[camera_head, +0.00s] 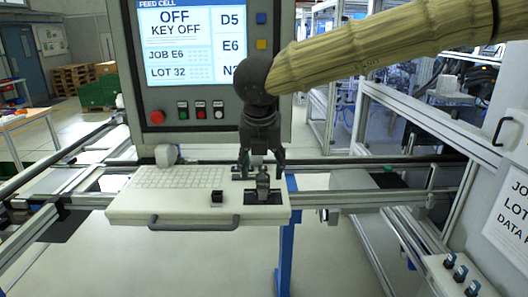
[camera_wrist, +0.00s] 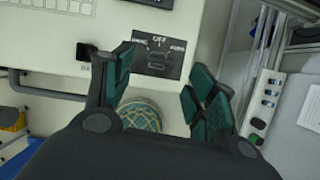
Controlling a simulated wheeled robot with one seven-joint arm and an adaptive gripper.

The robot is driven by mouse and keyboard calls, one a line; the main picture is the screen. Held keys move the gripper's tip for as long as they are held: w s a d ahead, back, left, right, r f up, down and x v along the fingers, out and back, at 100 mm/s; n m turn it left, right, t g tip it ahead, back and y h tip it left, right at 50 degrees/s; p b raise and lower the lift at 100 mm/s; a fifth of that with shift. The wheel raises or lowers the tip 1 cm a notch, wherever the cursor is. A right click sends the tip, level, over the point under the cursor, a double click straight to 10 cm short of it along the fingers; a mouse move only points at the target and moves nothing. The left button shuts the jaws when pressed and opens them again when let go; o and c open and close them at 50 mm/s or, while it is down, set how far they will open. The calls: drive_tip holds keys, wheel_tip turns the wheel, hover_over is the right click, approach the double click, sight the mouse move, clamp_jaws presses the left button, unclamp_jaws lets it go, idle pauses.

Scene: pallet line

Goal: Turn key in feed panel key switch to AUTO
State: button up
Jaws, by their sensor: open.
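The feed panel screen (camera_head: 188,40) reads "OFF" and "KEY OFF". Below it, a pale keyboard shelf (camera_head: 140,205) carries a black key switch plate (camera_head: 250,197) at its right. A grey upright key (camera_head: 263,182) stands on the plate. The plate also shows in the wrist view (camera_wrist: 172,70), with "OFF" at its top and smaller labels at either side, too blurred to read surely. The dark key shape (camera_wrist: 157,60) there is hard to make out. My gripper (camera_head: 262,175) points down above the plate, open, with its fingertips (camera_wrist: 160,65) apart on either side of the key.
A red stop button (camera_head: 157,117) and several small buttons (camera_head: 201,110) sit under the screen. A black handle (camera_head: 194,223) runs along the shelf's front. Metal rails (camera_head: 375,197) extend to the right. A cabinet with several switches (camera_head: 461,273) stands at the right.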

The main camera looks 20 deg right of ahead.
sight(262, 179)
drive_tip(key=p+x, duration=0.1)
drive_tip(key=x, duration=0.5)
drive_tip(key=shift+w+f, duration=0.1)
drive_tip(key=shift+f, duration=0.2)
drive_tip(key=shift+d, duration=0.1)
drive_tip(key=shift+c, duration=0.5)
drive_tip(key=c, duration=1)
drive_tip(key=shift+f+m+h+b, duration=0.1)
drive_tip(key=shift+m+h+b, duration=0.4)
drive_tip(key=shift+m, duration=0.8)
drive_tip(key=m+g+h+b, duration=0.1)
drive_tip(key=m, duration=0.3)
drive_tip(key=shift+m+g, duration=0.3)
drive_tip(key=shift+g, duration=0.1)
drive_tip(key=o, duration=0.5)
drive_tip(key=shift+m, duration=0.5)
drive_tip(key=o, duration=1)
drive_tip(key=shift+o, duration=0.2)
